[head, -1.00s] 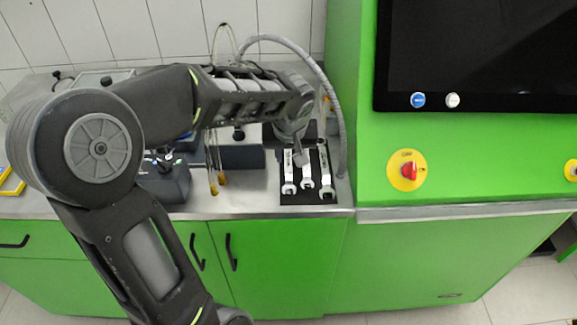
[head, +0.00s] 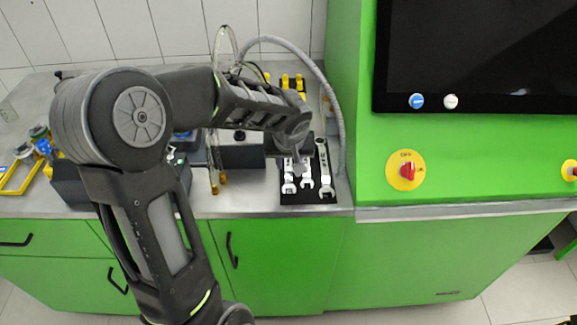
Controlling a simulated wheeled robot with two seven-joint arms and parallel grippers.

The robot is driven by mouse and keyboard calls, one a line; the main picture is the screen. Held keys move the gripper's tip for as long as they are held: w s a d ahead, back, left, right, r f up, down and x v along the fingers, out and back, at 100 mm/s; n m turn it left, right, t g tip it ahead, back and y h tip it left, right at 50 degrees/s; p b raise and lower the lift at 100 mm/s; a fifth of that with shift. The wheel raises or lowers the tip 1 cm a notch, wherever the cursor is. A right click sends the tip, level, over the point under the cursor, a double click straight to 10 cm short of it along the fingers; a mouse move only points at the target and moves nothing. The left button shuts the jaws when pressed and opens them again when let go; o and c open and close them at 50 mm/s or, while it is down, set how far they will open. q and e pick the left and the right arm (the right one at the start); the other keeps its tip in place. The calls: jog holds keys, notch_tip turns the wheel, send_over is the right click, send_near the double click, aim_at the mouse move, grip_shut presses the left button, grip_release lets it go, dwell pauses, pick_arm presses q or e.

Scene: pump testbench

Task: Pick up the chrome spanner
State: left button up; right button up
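Chrome spanners lie side by side on a black mat (head: 310,198) at the right end of the steel counter. The left spanner (head: 288,187), the middle spanner (head: 307,183) and the right spanner (head: 325,185) point their open ends toward the front edge. My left gripper (head: 300,168) comes down over the left and middle spanners and hides their upper parts. Its fingers are small and partly covered by my wrist, so I cannot tell whether they are open or touching a spanner. My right gripper is out of view.
A grey hose (head: 335,105) arches behind and right of the mat. The green cabinet (head: 350,130) with a red knob (head: 408,171) stands close on the right. A dark block (head: 238,152) lies left of the mat. Yellow-framed items (head: 18,176) are at far left.

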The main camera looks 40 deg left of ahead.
pick_arm(q)
jog(key=shift+c, duration=0.4)
grip_shut()
